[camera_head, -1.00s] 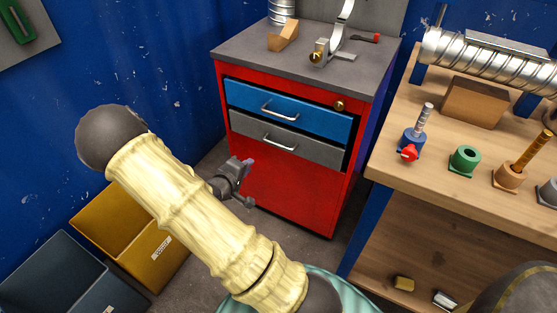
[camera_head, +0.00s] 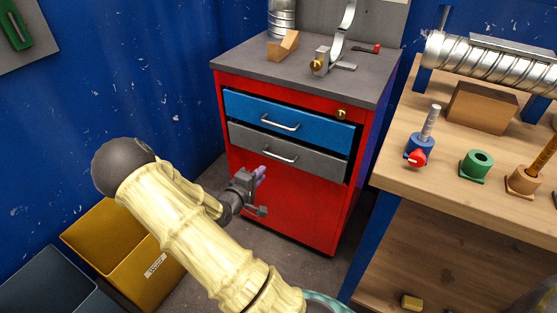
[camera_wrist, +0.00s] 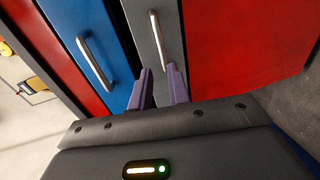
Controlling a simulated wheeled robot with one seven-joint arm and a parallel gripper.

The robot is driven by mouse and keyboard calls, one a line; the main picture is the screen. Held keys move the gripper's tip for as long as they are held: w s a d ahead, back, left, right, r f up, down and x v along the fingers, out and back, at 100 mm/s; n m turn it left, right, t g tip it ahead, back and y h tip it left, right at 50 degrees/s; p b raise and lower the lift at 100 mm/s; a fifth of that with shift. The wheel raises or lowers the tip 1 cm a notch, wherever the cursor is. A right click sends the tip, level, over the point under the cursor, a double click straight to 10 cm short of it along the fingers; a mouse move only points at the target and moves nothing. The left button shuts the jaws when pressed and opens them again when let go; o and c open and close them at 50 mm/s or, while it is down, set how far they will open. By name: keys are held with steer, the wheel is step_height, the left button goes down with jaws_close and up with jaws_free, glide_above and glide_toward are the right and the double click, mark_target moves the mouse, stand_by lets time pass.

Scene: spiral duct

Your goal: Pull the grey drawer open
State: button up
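The grey drawer (camera_head: 318,163) is the lower of two drawers in a red cabinet and looks shut. Its curved metal handle (camera_head: 280,154) is bare. In the wrist view the grey drawer front (camera_wrist: 139,22) runs up the middle with its handle (camera_wrist: 157,38). My gripper (camera_head: 262,190) is in front of the cabinet, a little below and left of the handle in the head view. In the wrist view its purple fingers (camera_wrist: 162,80) are apart, with the handle's near end showing just beyond the gap. The fingers hold nothing; exact distance to the handle is unclear.
A blue drawer (camera_head: 290,119) with a similar handle sits just above. The cabinet top (camera_head: 300,70) holds a wooden block and a metal stand. A wooden workbench (camera_head: 440,175) stands close on the right. A yellow bin (camera_head: 110,245) stands on the floor at left.

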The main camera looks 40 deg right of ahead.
mark_target(279, 158)
steer(key=b+x, duration=0.3)
steer(key=x, duration=1)
steer(key=shift+w, duration=0.1)
jaws_close()
